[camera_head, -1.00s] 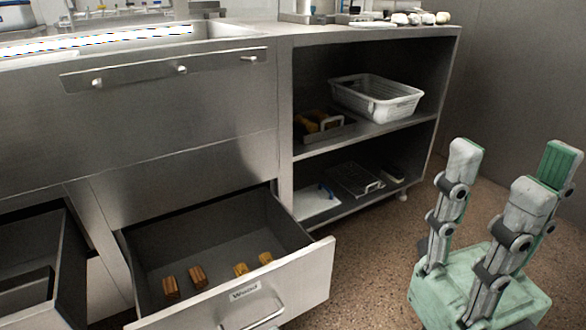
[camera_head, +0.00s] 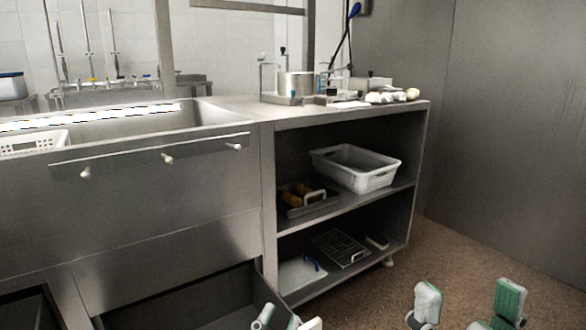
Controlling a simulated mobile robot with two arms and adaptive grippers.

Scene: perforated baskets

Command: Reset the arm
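My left gripper (camera_head: 278,319) shows at the bottom edge, in front of the open lower drawer (camera_head: 200,303). Only its pale green fingertips are in view, with a gap between them and nothing seen held. My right gripper (camera_head: 467,305) is at the bottom right, over the brown floor. Its fingers stand upright and wide apart, and it is empty. The lower parts of both grippers and both arms are cut off by the frame.
The shelf unit holds a white perforated basket (camera_head: 357,168) above and a wire rack (camera_head: 340,248) below. Another white basket (camera_head: 35,143) sits in the sink at left. A pot (camera_head: 296,84) stands on the counter. Floor at right is clear.

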